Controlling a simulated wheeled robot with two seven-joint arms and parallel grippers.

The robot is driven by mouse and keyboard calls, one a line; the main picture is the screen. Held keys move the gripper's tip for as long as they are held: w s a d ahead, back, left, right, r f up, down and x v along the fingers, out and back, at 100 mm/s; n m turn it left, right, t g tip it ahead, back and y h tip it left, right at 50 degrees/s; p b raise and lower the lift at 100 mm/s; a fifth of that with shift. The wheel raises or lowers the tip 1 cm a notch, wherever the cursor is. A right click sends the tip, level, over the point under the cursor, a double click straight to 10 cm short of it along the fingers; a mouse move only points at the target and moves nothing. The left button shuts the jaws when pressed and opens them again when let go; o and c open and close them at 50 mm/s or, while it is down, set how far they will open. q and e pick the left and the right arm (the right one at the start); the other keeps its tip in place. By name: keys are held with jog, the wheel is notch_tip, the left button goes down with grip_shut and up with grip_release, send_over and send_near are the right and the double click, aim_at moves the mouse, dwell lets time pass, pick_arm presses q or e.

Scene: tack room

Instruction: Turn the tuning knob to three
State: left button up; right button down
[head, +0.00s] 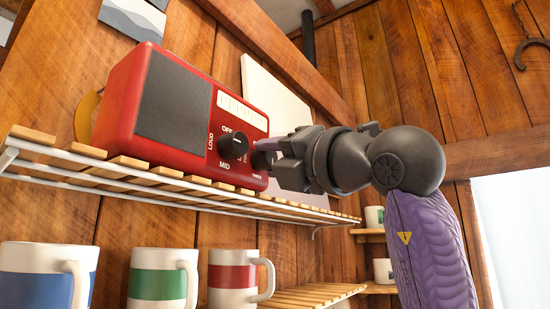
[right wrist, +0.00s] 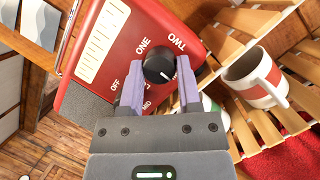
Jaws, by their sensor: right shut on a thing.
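The red radio (head: 165,110) stands on the slatted shelf, its face towards me. The tuning knob (right wrist: 158,68) is black and sits between the two fingers of my right gripper (right wrist: 160,92), which is shut on it. Labels ONE and TWO show above this knob in the right wrist view; its pointer mark is small, and no THREE is readable there. In the head view my right gripper (head: 264,155) comes in from the right and hides the tuning knob. A second black knob (head: 234,145), with OFF, LOUD and MID around it, is left of the gripper. My left gripper is not in view.
The wire-and-slat shelf (head: 130,175) runs under the radio. A white panel (head: 272,100) leans behind it. Mugs with blue (head: 40,275), green (head: 160,282) and red (head: 233,277) bands stand below the shelf. The space right of the radio holds my right arm.

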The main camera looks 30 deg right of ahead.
jog(key=shift+c, duration=1.4)
grip_release()
jog(key=shift+s+f+b, duration=0.2)
jog(key=shift+s+b, duration=0.1)
jog(key=shift+s, duration=0.05)
jog(key=b+v, duration=0.3)
jog(key=v, duration=0.6)
jog(key=shift+s+d, duration=0.1)
